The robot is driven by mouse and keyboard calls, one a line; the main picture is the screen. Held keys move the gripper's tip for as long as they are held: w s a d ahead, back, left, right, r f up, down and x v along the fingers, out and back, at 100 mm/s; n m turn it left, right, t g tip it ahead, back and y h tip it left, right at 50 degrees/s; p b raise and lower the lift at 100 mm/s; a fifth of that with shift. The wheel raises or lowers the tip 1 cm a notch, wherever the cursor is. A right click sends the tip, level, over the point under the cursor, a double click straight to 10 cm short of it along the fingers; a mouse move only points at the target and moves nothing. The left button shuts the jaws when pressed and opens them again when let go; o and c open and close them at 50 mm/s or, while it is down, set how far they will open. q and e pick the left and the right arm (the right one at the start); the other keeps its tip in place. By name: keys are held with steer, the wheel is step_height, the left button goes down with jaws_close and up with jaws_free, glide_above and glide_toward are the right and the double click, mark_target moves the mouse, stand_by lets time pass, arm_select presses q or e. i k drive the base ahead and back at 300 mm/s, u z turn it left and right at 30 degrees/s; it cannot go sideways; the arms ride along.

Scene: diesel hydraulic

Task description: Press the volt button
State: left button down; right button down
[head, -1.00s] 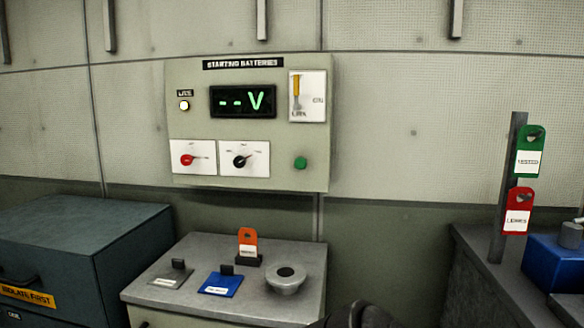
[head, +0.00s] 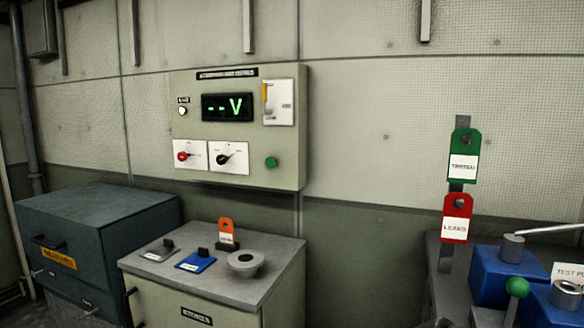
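The starting batteries panel (head: 240,125) is a pale box on the wall, left of centre. Its dark display (head: 227,107) shows green dashes and a V. A round green button (head: 271,162) sits at the panel's lower right; I can read no label on it. A small white lamp (head: 183,111) is at the upper left. A red knob (head: 183,156) and a black knob (head: 223,159) sit on white plates below the display. A lever with a yellow handle (head: 265,93) is at the upper right. Neither gripper can be made out, and nothing touches the panel.
A grey-topped cabinet (head: 222,303) below the panel carries a blue tag (head: 195,262), an orange tag (head: 226,229) and a round cup (head: 244,263). A teal cabinet (head: 95,215) stands left. Green (head: 463,145) and red tags (head: 456,212) hang at right above blue equipment (head: 500,277).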

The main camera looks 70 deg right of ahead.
mark_target(271, 162)
steer(key=z, duration=1)
